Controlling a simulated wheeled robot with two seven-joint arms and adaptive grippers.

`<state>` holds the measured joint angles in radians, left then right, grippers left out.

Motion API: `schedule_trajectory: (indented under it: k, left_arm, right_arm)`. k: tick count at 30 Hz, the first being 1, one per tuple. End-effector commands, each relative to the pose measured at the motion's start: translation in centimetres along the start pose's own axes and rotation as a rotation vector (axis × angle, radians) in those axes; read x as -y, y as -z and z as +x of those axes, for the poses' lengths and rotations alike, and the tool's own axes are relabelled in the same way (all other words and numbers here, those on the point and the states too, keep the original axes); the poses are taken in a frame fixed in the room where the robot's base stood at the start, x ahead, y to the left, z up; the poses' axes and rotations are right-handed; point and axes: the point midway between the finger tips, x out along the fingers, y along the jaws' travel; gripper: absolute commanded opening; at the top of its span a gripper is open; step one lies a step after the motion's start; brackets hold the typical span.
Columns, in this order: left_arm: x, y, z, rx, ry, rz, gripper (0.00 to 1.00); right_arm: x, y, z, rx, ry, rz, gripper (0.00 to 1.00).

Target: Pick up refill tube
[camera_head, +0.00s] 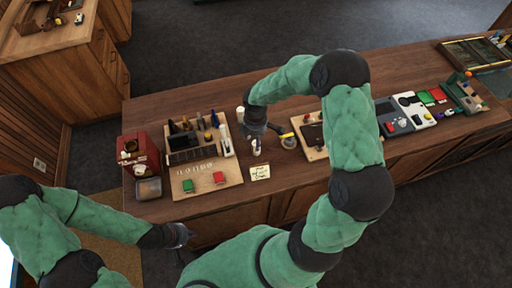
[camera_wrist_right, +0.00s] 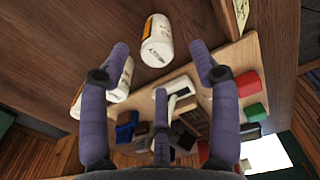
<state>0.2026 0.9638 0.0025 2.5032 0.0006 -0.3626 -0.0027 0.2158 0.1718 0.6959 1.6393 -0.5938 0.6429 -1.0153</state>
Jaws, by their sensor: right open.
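A white refill tube (camera_wrist_right: 157,42) with dark print and an orange patch shows in the right wrist view. It lies in the gap between my right fingertips, a little beyond them and apart from them. A second white tube (camera_wrist_right: 122,88) is partly hidden behind the left-hand finger. My right gripper (camera_wrist_right: 159,58) is open and empty. In the head view, my right gripper (camera_head: 256,130) is low over the counter, just above a small white tube (camera_head: 256,147). Another white tube (camera_head: 240,114) stands to its left, by the rack. My left gripper (camera_head: 182,238) is below the counter's front edge; its fingers are unclear.
The wooden counter (camera_head: 282,185) has a tool rack board (camera_head: 235,179) with green and red blocks left of my right gripper. A small note card (camera_head: 260,173) lies in front. A wooden tray (camera_head: 314,154) with a yellow-tipped item beside it is to the right.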

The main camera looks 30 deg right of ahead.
Motion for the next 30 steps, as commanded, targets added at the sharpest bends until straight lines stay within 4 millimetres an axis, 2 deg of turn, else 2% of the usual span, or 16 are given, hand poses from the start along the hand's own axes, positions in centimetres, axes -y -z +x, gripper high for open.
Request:
schedule_trajectory:
  k: [10,18,24,25,30]
  left_arm:
    - [-0.1,0.0,-0.4,0.0,0.0,0.0,0.0]
    - [-0.1,0.0,-0.4,0.0,0.0,0.0,0.0]
    - [-0.1,0.0,-0.4,0.0,0.0,0.0,0.0]
    - [-0.1,0.0,-0.4,0.0,0.0,0.0,0.0]
    - [-0.1,0.0,-0.4,0.0,0.0,0.0,0.0]
  right_arm:
    - [-0.1,-0.2,4.4,0.0,0.004,0.001,0.62]
    - [-0.2,-0.2,4.8,-0.001,0.001,0.001,0.62]
    - [-0.2,-0.2,4.8,-0.001,0.001,0.001,0.06]
    - [-0.2,-0.2,4.8,-0.001,0.001,0.001,0.02]
    - [-0.2,-0.2,4.8,-0.001,0.001,0.001,0.02]
